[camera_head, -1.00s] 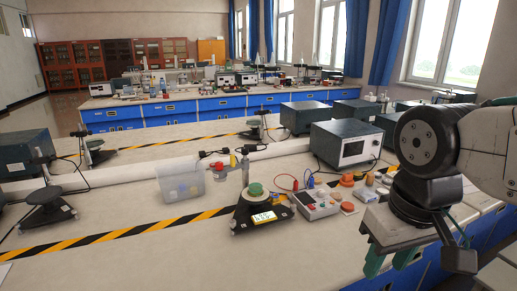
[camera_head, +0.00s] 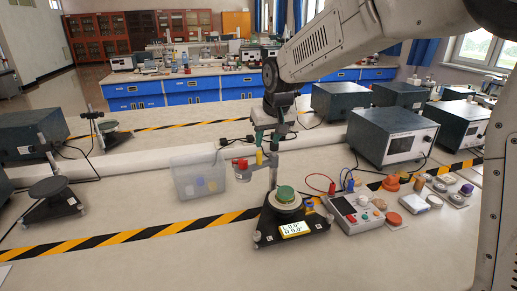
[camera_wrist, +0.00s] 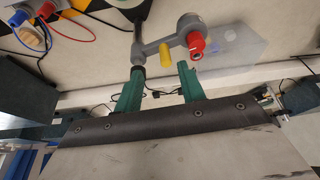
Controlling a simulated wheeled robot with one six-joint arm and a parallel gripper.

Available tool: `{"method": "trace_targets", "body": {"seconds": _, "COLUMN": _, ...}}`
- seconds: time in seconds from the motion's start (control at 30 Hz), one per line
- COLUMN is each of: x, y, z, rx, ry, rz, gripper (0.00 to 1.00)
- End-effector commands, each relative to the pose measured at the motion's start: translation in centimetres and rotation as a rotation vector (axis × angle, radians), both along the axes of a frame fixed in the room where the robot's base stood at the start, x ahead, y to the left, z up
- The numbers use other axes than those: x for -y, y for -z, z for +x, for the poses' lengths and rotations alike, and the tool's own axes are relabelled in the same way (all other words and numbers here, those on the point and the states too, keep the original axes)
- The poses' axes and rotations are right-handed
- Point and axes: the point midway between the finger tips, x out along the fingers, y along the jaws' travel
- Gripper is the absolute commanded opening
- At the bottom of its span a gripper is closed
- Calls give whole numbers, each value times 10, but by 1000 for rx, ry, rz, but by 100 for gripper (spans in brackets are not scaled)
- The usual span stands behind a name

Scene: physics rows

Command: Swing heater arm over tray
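The heater arm (camera_head: 257,162) is a grey bar on an upright post, with a red end piece and a yellow peg. It points left, to the side of the round green-topped tray (camera_head: 286,194), which sits on a black base with a lit display. The bar (camera_wrist: 165,42) also shows in the wrist view, with the yellow peg beyond the gap between the fingertips. My gripper (camera_head: 272,138) is above and behind the bar. Its two green fingers (camera_wrist: 160,72) are apart with nothing visibly clamped. Whether a finger touches the post or bar, I cannot tell.
A clear plastic bin (camera_head: 199,175) stands left of the heater arm. A control box (camera_head: 357,213) with red and blue leads stands right of the tray. A dark instrument case (camera_head: 392,137) is behind it. Striped tape (camera_head: 150,231) crosses the bench, whose left front is clear.

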Motion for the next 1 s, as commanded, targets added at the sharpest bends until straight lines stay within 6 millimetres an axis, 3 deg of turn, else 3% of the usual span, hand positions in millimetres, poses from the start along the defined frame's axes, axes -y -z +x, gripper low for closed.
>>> {"method": "trace_targets", "body": {"seconds": 0.1, "x": -11, "y": 9, "z": 13, "rx": 9, "ry": -10, "rz": 3, "gripper": 40}}
{"method": "trace_targets", "body": {"seconds": 0.63, "x": -20, "y": 74, "z": 40, "rx": 9, "ry": -10, "rz": 3, "gripper": 40}}
{"method": "trace_targets", "body": {"seconds": 1.0, "x": -21, "y": 82, "z": 43, "rx": 11, "ry": -10, "rz": 4, "gripper": 40}}
